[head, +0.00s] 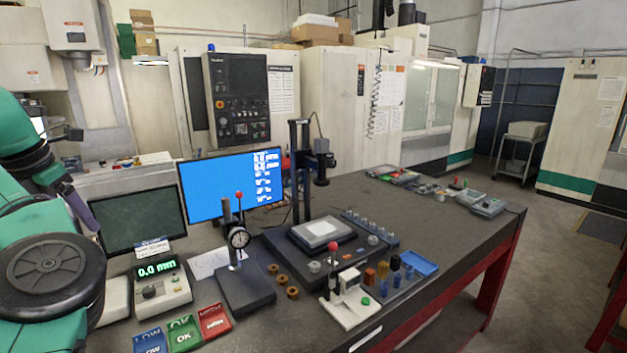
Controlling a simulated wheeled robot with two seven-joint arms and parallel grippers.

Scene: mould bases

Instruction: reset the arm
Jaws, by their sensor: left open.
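My left arm, green and black, comes in at the left edge of the head view. It is folded up close to the camera and covers the left end of the bench. My left gripper (62,128) shows small and dark beside the upper arm, above the bench. It is open, and I see nothing between its fingers. Part of it is hidden behind my own arm. My right arm and right gripper are out of view.
The dark bench (430,240) holds a blue-screen monitor (218,185), a dial gauge stand (245,285), a black column fixture (300,180), a 0.0 mm readout (160,285) and coloured trays (183,333). Machine cabinets (335,85) stand behind. Free floor (560,190) lies to the right.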

